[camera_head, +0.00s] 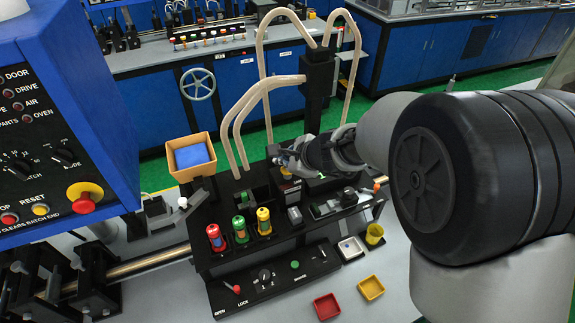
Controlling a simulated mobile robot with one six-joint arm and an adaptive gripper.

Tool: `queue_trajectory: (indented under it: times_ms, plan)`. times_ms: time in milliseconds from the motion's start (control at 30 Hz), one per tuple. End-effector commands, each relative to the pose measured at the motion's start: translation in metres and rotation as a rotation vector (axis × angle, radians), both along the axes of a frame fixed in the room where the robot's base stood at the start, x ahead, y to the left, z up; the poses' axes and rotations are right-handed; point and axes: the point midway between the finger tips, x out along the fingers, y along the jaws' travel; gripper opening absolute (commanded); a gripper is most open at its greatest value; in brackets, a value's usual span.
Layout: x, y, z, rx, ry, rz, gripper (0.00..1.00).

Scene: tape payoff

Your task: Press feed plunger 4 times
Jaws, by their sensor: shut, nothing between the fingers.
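My gripper (279,155) reaches in from the right over the back of the black tape fixture (222,262). Its fingers are shut and empty, and they sit just above the fixture's rear part. A small yellow part (287,172) shows partly below the gripper; whether they touch I cannot tell. A black round knob (348,194) stands on the fixture's right side, to the right of the gripper. No part is labelled legibly as the feed plunger, so I cannot tell which it is; the gripper hides some of the fixture behind it.
Red, green and yellow cylinders (240,228) stand in the fixture's front. The front panel has a red-tipped lever (235,289), a dial (264,275) and a green button (295,264). Beige hoses (264,85) arch behind. A red tray (326,306) and a yellow tray (371,287) lie in front.

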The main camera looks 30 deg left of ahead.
Motion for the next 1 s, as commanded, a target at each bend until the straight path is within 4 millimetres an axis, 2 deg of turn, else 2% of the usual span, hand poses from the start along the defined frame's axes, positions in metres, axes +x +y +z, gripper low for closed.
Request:
queue_trajectory:
  times_ms: [1000]
  plan:
    - [-0.0002,-0.0007,-0.0113,-0.002,0.002,-0.001,0.0]
